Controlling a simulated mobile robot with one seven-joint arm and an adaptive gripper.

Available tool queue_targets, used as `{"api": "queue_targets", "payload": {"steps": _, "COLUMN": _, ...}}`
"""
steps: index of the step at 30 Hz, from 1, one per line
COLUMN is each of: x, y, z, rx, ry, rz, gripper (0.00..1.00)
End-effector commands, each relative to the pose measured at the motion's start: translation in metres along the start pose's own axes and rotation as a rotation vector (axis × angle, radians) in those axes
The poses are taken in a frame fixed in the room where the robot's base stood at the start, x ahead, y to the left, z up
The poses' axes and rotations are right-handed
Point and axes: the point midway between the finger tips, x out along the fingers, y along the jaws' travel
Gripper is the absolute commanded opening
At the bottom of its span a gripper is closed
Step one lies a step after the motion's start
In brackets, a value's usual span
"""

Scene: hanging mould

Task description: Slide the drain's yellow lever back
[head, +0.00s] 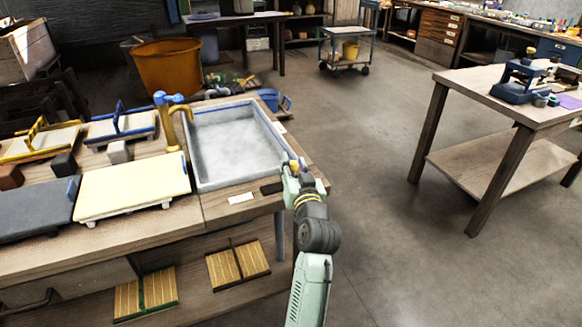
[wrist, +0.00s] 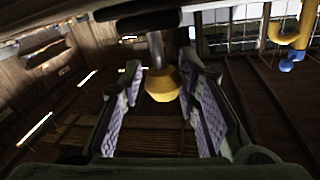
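The drain's lever ends in a faceted yellow knob on a grey rod (wrist: 162,84). In the wrist view the knob stands between the tips of my gripper (wrist: 163,78), whose two fingers with purple pads are spread apart. The knob is nearer the right finger; whether it touches that pad I cannot tell. In the head view my gripper (head: 291,172) is at the right front corner of the grey sink (head: 270,118), with a small yellow part (head: 293,163) at its tip. The rest of the lever is hidden there by the gripper.
A yellow and blue tap (head: 176,113) stands at the sink's left edge and shows in the wrist view (wrist: 290,40). Moulds, including a cream one (head: 130,187), lie left on the wooden bench (head: 120,237). The floor right of the bench is clear up to another table (head: 500,165).

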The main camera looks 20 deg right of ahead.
Motion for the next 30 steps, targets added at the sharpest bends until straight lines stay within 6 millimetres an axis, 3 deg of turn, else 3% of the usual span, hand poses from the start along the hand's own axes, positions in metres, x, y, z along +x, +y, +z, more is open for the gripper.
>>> {"api": "queue_targets", "payload": {"steps": 7, "x": -0.001, "y": 0.001, "z": -0.001, "rx": 0.0, "ry": 0.002, "rz": 0.003, "gripper": 0.46}}
{"api": "queue_targets", "payload": {"steps": 18, "x": -0.005, "y": 0.001, "z": 0.0, "rx": 0.001, "ry": 0.0, "rz": 0.002, "gripper": 0.46}}
{"api": "queue_targets", "payload": {"steps": 23, "x": -0.03, "y": 0.001, "z": 0.0, "rx": 0.0, "ry": 0.001, "rz": 0.003, "gripper": 0.46}}
{"api": "queue_targets", "payload": {"steps": 30, "x": -0.082, "y": 0.001, "z": 0.001, "rx": 0.001, "ry": 0.0, "rz": 0.004, "gripper": 0.46}}
